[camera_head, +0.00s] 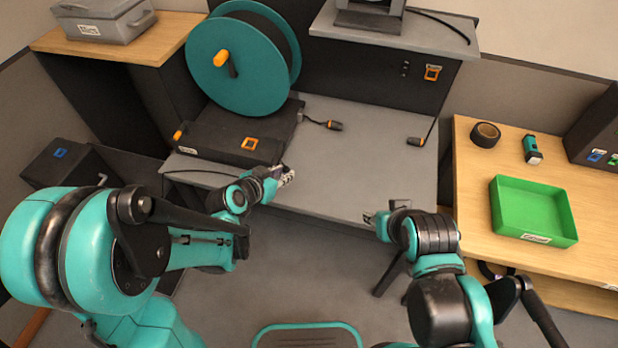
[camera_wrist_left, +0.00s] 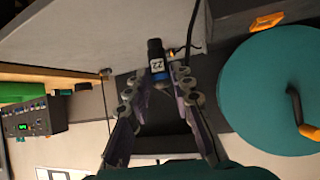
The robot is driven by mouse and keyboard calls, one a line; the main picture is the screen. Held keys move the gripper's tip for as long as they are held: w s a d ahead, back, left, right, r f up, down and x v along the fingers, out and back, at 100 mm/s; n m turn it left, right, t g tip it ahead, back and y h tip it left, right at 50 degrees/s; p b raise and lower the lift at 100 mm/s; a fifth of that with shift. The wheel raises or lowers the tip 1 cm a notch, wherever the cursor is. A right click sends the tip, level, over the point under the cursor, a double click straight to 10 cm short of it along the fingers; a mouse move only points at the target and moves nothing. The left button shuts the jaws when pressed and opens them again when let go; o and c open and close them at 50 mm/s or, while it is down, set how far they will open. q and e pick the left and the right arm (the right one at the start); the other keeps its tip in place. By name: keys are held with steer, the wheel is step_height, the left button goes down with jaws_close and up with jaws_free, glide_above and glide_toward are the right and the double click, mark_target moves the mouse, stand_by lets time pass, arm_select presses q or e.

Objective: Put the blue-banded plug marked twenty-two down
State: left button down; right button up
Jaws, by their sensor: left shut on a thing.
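The blue-banded plug (camera_wrist_left: 158,64) shows in the left wrist view, dark-bodied with a blue band and a white label reading 22. My left gripper (camera_wrist_left: 160,80) is shut on it, the plug sticking out beyond the fingertips. In the head view my left gripper (camera_head: 287,176) is over the front left part of the grey worktop (camera_head: 350,180); the plug is too small to make out there. A thin black cable runs from the left toward this gripper. My right gripper (camera_head: 376,217) is at the worktop's front edge; its jaws are too small to judge.
Two black plugs with orange marks, one near the reel (camera_head: 333,125) and one at right (camera_head: 415,141), lie on the worktop. The teal cable reel (camera_head: 232,65) stands at back left. A green tray (camera_head: 533,208) is on the right table. The worktop's middle is clear.

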arm_select(q)
steer(key=s+d+m+g+h, duration=0.1)
steer(key=s+d+m+h, duration=0.1)
steer(key=d, duration=0.3)
steer(key=w+f+b, duration=0.2)
steer(key=w+f, duration=0.1)
steer(key=w+f+b, duration=0.2)
steer(key=w+f, duration=0.2)
steer(key=w+f+b, duration=0.2)
steer(key=w+f, duration=0.1)
steer(key=w, duration=0.1)
steer(key=shift+w+a+f, duration=0.1)
steer(key=shift+a+f, duration=0.25)
steer(key=shift+f, duration=0.05)
arm_select(e)
step_height(320, 180, down, 6)
steer(key=shift+d+f, duration=0.2)
arm_select(q)
steer(key=shift+r, duration=0.1)
steer(key=shift+f+b, duration=0.4)
steer(key=shift+b, duration=0.15)
steer(key=c, duration=1.3)
jaws_free()
steer(key=shift+r, duration=0.1)
arm_select(e)
steer(key=shift+f, duration=0.3)
arm_select(q)
steer(key=shift+r, duration=0.1)
arm_select(e)
steer(key=shift+r, duration=0.1)
